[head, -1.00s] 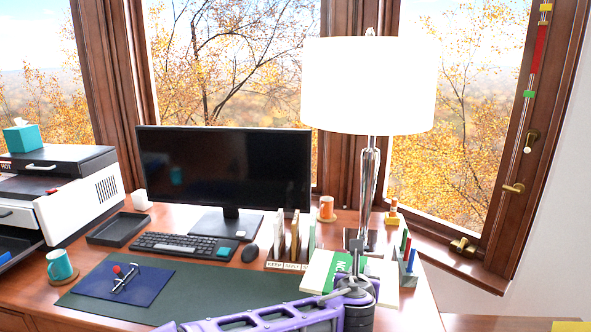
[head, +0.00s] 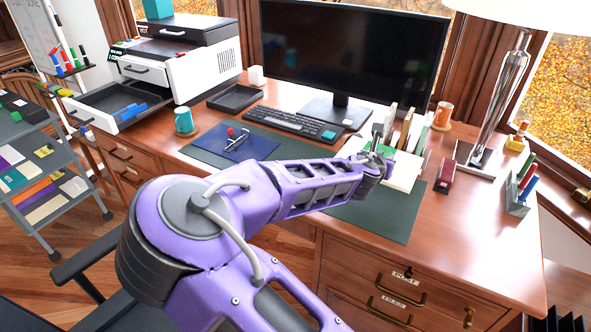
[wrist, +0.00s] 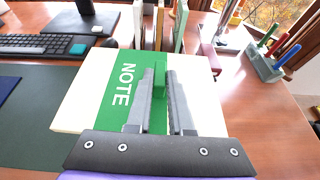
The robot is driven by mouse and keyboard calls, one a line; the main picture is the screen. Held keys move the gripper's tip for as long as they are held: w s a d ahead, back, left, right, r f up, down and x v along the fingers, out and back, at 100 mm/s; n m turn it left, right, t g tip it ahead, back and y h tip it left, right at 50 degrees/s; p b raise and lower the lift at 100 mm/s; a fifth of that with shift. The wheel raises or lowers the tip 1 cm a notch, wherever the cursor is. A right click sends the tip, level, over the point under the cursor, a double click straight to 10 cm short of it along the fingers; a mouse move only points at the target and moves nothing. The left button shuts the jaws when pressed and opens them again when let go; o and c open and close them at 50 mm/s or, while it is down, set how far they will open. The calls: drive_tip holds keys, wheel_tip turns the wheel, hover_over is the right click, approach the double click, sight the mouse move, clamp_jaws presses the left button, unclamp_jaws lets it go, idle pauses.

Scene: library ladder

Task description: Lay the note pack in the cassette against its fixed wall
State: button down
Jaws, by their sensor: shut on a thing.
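The note pack (wrist: 88,97) is a cream pad with a green band lettered NOTE; it shows flat under my fingers in the wrist view. In the head view its cream edge (head: 405,175) shows past my wrist at the desk's right part. My gripper (wrist: 161,78) is shut on the pack's upright green tab (wrist: 159,85). I cannot tell whether the pack touches the desk. The printer's pulled-out dark tray (head: 97,96), which looks like the cassette, is at left in the head view, with blue pieces (head: 131,112) inside. My gripper is far to its right.
Behind the pack stand a file sorter (head: 404,130) and the monitor (head: 345,50). A red stapler-like object (head: 445,176), a lamp (head: 510,85) and a pen holder (head: 517,198) are to its right. A teal mug (head: 183,120) and an empty black tray (head: 235,98) lie toward the printer.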

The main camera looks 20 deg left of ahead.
drive_tip(key=shift+y, duration=0.3)
drive_tip(key=a+f, duration=0.1)
drive_tip(key=a, duration=0.1)
drive_tip(key=a+f, duration=0.2)
drive_tip(key=a, duration=0.1)
drive_tip(key=shift+w+a+b, duration=0.2)
drive_tip(key=shift+a+b, duration=0.15)
wheel_tip(320, 180, down, 6)
drive_tip(key=shift+a+r+b, duration=0.1)
drive_tip(key=shift+r+b, duration=0.1)
drive_tip(key=shift+b, duration=0.4)
drive_tip(key=shift+f+b, duration=0.4)
drive_tip(key=shift+f, duration=1.75)
drive_tip(key=shift+f, duration=0.1)
drive_tip(key=c, duration=0.8)
unclamp_jaws()
